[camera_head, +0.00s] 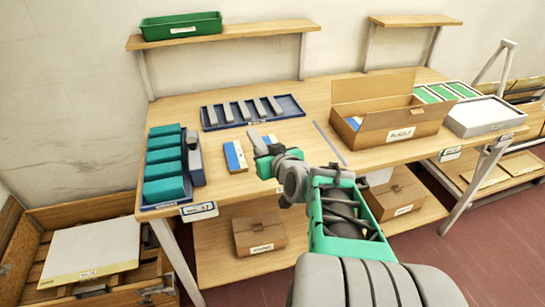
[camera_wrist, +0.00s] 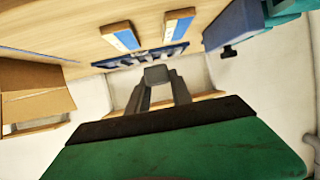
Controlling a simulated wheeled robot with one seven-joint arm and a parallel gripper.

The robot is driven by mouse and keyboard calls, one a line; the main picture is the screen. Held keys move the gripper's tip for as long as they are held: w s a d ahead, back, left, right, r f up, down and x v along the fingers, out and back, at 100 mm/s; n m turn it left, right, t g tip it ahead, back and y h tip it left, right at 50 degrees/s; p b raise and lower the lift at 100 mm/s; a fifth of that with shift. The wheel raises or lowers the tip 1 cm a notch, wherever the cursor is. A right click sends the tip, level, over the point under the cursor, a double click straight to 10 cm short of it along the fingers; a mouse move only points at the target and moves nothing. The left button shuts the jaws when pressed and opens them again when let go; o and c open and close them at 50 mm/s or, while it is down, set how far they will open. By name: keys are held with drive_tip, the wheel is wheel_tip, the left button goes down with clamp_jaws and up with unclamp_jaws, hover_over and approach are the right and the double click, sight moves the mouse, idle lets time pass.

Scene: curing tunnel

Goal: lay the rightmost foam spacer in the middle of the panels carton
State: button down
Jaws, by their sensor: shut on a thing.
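My gripper (camera_head: 262,147) is above the middle of the table, in front of the blue spacer tray. In the wrist view its two grey fingers (camera_wrist: 160,95) are shut on a grey foam spacer (camera_wrist: 157,75), seen end-on. In the head view the gripper partly hides the held piece. Several other grey foam spacers (camera_head: 244,110) lie in the blue tray (camera_head: 211,125); its right end looks empty. The panels carton (camera_head: 425,122) stands open to the right of my gripper, flaps up, with a blue and white panel (camera_head: 353,123) at its left end. Its middle is partly hidden by the front wall.
Blue and white panels (camera_head: 235,156) lie beside my gripper. Teal blocks (camera_head: 165,162) stand at the table's left end. A thin grey strip (camera_head: 330,142) lies between gripper and carton. A grey box (camera_head: 485,117) and a green-filled tray (camera_head: 447,92) stand right of the carton.

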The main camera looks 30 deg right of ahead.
drive_tip(key=s+d+r+m+h+b, duration=0.1)
drive_tip(key=s+d+r+b, duration=0.2)
drive_tip(key=s+d, duration=0.9)
drive_tip(key=p, duration=0.1)
hover_over(313, 161)
drive_tip(key=shift+g, duration=0.3)
wheel_tip(313, 161, down, 10)
drive_tip(key=shift+r, duration=0.1)
wheel_tip(313, 161, down, 3)
drive_tip(key=shift+w+d+r+p, duration=0.1)
drive_tip(key=shift+d+p, duration=0.05)
drive_tip(key=shift+p, duration=0.15)
drive_tip(key=shift+f, duration=0.4)
